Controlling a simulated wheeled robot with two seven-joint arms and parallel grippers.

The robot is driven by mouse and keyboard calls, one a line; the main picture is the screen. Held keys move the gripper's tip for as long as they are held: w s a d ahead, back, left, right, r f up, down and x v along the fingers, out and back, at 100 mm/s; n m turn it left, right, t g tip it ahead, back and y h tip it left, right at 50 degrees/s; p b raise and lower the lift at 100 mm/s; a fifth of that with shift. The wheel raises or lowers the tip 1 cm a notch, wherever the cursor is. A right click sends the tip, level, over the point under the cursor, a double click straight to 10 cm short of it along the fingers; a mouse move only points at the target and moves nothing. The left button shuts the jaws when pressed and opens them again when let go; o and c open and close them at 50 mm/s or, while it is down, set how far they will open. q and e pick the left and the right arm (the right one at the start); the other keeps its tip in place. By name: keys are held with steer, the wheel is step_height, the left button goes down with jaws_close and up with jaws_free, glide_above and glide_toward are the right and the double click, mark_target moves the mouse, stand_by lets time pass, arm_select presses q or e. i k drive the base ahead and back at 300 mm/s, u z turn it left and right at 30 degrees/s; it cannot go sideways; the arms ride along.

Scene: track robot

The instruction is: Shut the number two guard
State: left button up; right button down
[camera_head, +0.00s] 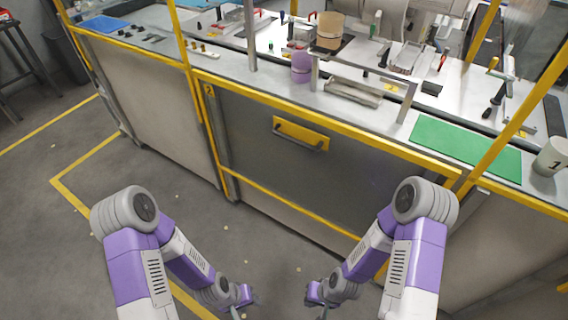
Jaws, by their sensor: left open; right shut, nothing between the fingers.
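The number two guard (255,131) is a dark grey panel with a yellow top edge, marked with a 2 at its upper left. It stands low, in front of the bench, with its top edge near the bench-top level. The space above it is open to the bench. A grey bar handle (299,139) on a yellow plate sits in its upper middle. My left gripper (240,308) is open at the bottom of the view, low and apart from the guard. My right gripper (322,308) is shut and empty, to its right, also apart from the handle.
The bench (283,85) carries a purple jar (301,67), a brown container (329,31), a green mat (465,146) and a white mug (552,156). Yellow posts (184,60) frame the bays. The floor before the guard is clear, and a stool (25,60) stands far left.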

mark_target(321, 141)
steer(key=u, duration=0.9)
steer(key=i, duration=0.6)
steer(key=z, duration=0.95)
